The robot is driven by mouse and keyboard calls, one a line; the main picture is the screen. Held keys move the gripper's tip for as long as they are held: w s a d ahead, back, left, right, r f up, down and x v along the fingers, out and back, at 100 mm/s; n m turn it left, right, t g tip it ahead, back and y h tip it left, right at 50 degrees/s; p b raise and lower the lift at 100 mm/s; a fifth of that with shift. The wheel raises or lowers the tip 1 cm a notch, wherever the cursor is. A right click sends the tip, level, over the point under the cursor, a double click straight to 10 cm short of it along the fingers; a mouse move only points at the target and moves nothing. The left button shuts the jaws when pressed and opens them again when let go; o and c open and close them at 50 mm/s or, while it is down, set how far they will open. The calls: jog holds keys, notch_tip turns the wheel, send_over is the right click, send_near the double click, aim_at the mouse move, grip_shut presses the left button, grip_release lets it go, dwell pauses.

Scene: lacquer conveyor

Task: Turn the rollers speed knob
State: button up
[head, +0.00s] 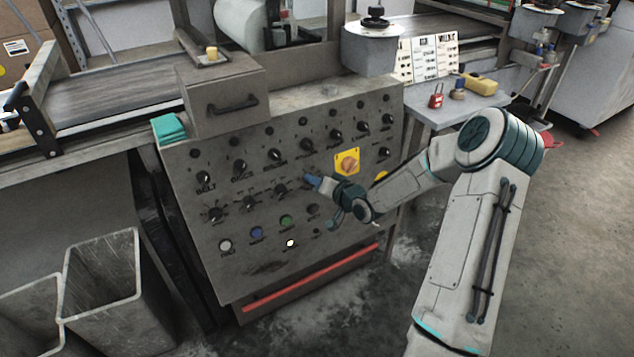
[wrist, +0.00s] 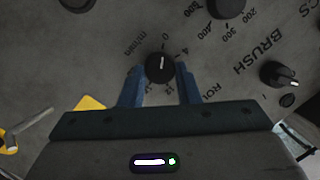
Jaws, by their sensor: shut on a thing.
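The rollers speed knob (wrist: 160,67) is a round black knob with a white pointer line on the grey control panel (head: 240,287). In the wrist view its line points up the picture, between the printed 0 and 4. Part of its label shows as "RO" beside the right finger. My gripper (wrist: 159,78) has its two blue fingers shut on the knob, one on each side. In the head view my gripper (head: 313,181) is at the panel, left of and below the yellow switch plate, and its fingers hide the knob.
A red rotary switch on a yellow plate (head: 347,162) is close to my gripper. Several other knobs and coloured buttons cover the panel. A red bar (head: 310,278) runs along the panel's lower edge.

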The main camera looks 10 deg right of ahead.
jog(key=o, duration=1)
jog(key=shift+c, duration=0.2)
jog(key=p+v, duration=0.2)
jog(key=v, duration=1.1)
jog(key=shift+s, duration=0.4)
jog(key=shift+d+r, duration=0.1)
